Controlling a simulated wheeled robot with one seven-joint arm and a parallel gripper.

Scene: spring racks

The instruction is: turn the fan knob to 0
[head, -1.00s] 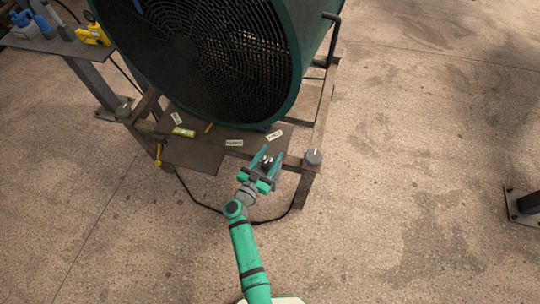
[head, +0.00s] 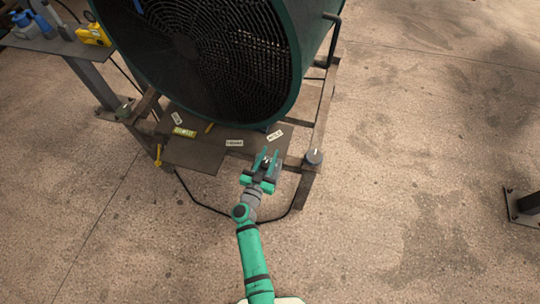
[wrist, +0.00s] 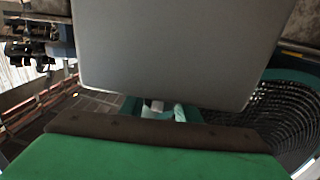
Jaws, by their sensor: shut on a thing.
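My gripper (head: 267,165) is at the front edge of the fan's stand, its two green fingers pointing toward the fan. It is shut on a small knob (head: 267,160), dark with a white part, at a grey box. In the wrist view, a small pale part of the knob (wrist: 155,106) shows between the green fingers, below the large grey face of the box (wrist: 165,45). The knob's dial marks and pointer direction cannot be read. The big dark green fan (head: 190,50) stands behind, with its grille facing me.
A grey round cap (head: 314,157) sits on the stand's right front corner, just right of my gripper. A bench (head: 50,42) is at upper left. Floor at right is mostly clear.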

